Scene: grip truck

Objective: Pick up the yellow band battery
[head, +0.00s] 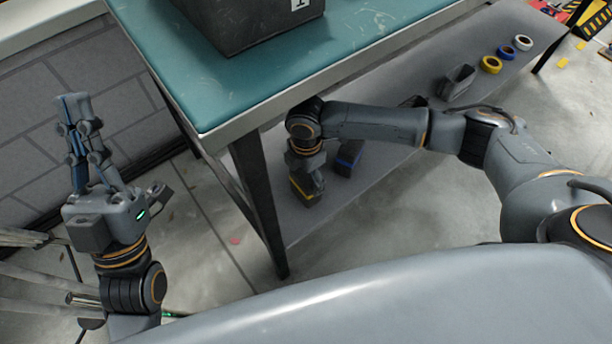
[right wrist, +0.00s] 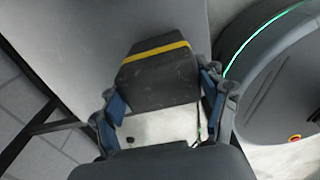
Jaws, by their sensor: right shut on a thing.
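The yellow band battery, a dark block with a yellow stripe, sits between the fingers in the right wrist view (right wrist: 157,85). In the head view it shows at the lower shelf (head: 301,194), partly hidden by my gripper. My right gripper (right wrist: 162,98) is shut on it, with one blue-padded finger at each side. In the head view my right gripper (head: 309,180) reaches down under the tabletop. I cannot tell whether the battery touches the shelf. My left gripper (head: 76,108) points up at the left, away from the table; its finger gap is unclear.
A blue band battery (head: 348,157) stands close beside on the grey lower shelf (head: 385,160). A grey holder (head: 457,82) and several tape rolls (head: 491,65) lie farther right. The green tabletop (head: 240,85) overhangs the shelf and carries a dark crate (head: 250,30). A table leg (head: 262,200) stands left of my right gripper.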

